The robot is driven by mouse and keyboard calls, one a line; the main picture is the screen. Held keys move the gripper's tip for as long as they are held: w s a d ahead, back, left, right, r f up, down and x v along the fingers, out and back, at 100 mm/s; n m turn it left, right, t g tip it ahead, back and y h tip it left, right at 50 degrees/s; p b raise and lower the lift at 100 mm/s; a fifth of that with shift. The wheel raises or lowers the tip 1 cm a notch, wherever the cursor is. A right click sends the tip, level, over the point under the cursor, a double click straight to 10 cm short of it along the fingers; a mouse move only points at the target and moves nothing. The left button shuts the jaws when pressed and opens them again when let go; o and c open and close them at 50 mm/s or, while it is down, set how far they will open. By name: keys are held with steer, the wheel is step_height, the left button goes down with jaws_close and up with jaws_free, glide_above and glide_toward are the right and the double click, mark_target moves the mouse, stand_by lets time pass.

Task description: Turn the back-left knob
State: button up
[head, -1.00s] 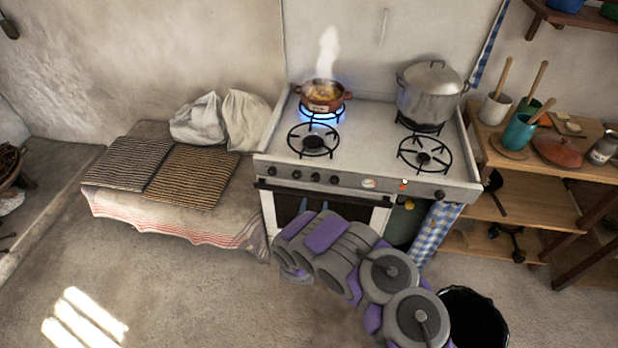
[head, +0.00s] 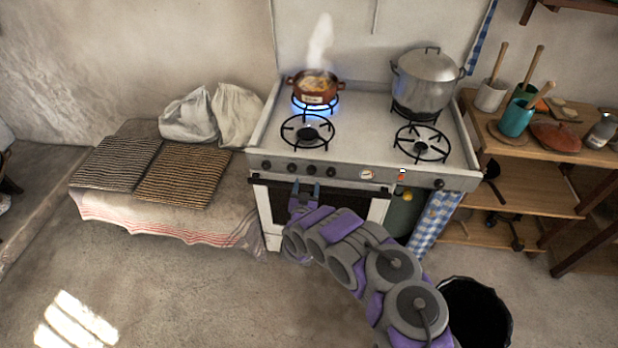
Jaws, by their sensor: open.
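The white stove (head: 350,155) has a row of dark knobs (head: 291,167) along the left of its front panel. A single knob (head: 438,184) sits at the panel's right end. No label shows which knob belongs to the back-left burner (head: 315,104). That burner burns with a blue flame under a steaming brown pot (head: 315,86). My gripper (head: 305,188) is open and empty in front of the oven door, its two blue-grey fingers pointing up just below the middle knobs. It appears apart from them; exact depth is hard to tell.
A lidded metal pot (head: 425,85) stands on the back-right burner. An oven handle bar (head: 345,185) runs below the knobs. A cloth-covered bench (head: 150,215) is at left, a wooden shelf (head: 540,150) at right, and a black bin (head: 475,315) in front.

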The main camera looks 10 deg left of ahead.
mark_target(311, 172)
steer(key=w, duration=0.2)
steer(key=w+d+b, duration=0.1)
steer(key=w, duration=0.1)
steer(key=shift+w, duration=0.3)
steer(key=shift+w+a+b, duration=0.2)
steer(key=shift+w+b, duration=0.2)
steer(key=shift+w, duration=0.75)
steer(key=shift+d, duration=0.1)
steer(key=c, duration=1.1)
steer(key=shift+o, duration=0.2)
